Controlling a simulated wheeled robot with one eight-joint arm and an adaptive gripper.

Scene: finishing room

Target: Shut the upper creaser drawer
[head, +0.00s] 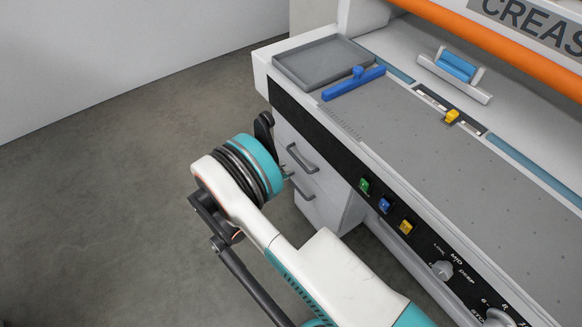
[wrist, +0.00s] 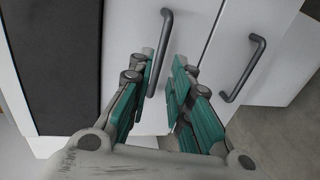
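The upper drawer (head: 290,136) of the creaser is a white front with a grey bar handle (head: 301,158), under the black control strip at the machine's left end. In the wrist view the upper drawer (wrist: 128,22) is beside the dark strip, and its dark handle (wrist: 161,50) runs down between my fingers. My gripper (wrist: 164,74) is open, its teal-padded fingers apart on either side of the handle's lower end. I cannot tell whether they touch it. No clear gap shows around the drawer front, so how far it stands out is unclear. My wrist partly hides the drawers in the head view.
The lower drawer, with its own handle (wrist: 243,69), is just below the upper one. The creaser's tabletop (head: 430,140) overhangs the drawers and carries a grey tray (head: 322,62) and a blue bar (head: 353,83). Buttons and knobs line the black strip (head: 330,150). The floor at left is clear.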

